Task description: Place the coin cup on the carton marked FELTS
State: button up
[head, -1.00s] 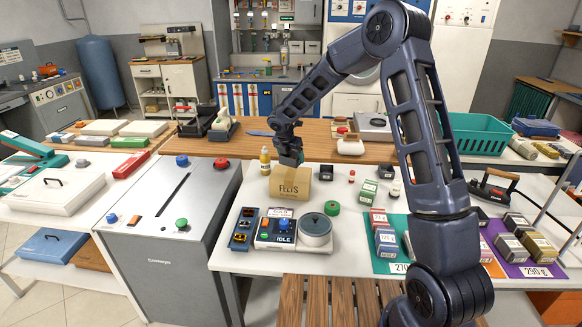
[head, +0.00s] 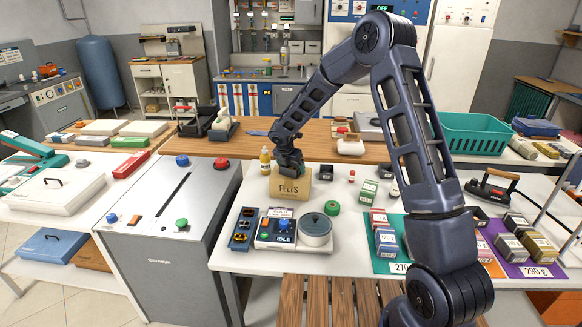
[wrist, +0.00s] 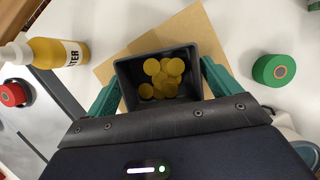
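The carton marked FELTS (head: 290,190) is a tan box on the white table. It also shows as a tan surface under the cup in the wrist view (wrist: 108,66). The coin cup (wrist: 125,80) is a dark square cup with several gold coins inside. My gripper (wrist: 160,85) has its green fingers against two opposite sides of the cup. In the head view my gripper (head: 290,166) points down over the carton's top. The cup is hard to pick out there, and I cannot tell whether it touches the carton.
A green tape roll (head: 332,208) and a device with a round grey pot (head: 315,230) are in front. A small black holder (head: 327,173) stands to the right.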

jog(key=shift+o, duration=0.7)
jog(key=shift+r, duration=0.1)
jog(key=shift+r, duration=0.2)
jog(key=v, duration=1.1)
jog(key=shift+s+r, duration=0.3)
jog(key=shift+r, duration=0.05)
jog(key=s+d+r+m, duration=0.4)
jog(key=d+r+m, duration=0.1)
jog(key=d, duration=0.3)
jog(key=s+d+r+m, duration=0.4)
jog(key=d+r+m, duration=0.15)
jog(key=d, duration=0.35)
jog(key=s+d+r+m, duration=0.4)
jog(key=d+r, duration=0.1)
jog(key=d, duration=0.3)
jog(key=s+d+r+m, duration=0.1)
jog(key=s+d+m, duration=0.6)
jog(key=s, duration=0.4)
jog(key=s+d+m+y, duration=0.1)
jog(key=s+d+m, duration=0.6)
jog(key=s+m, duration=0.3)
jog(key=shift+s+d+r+t+y, duration=0.3)
jog(key=shift+s+r, duration=0.1)
jog(key=shift+s, duration=0.5)
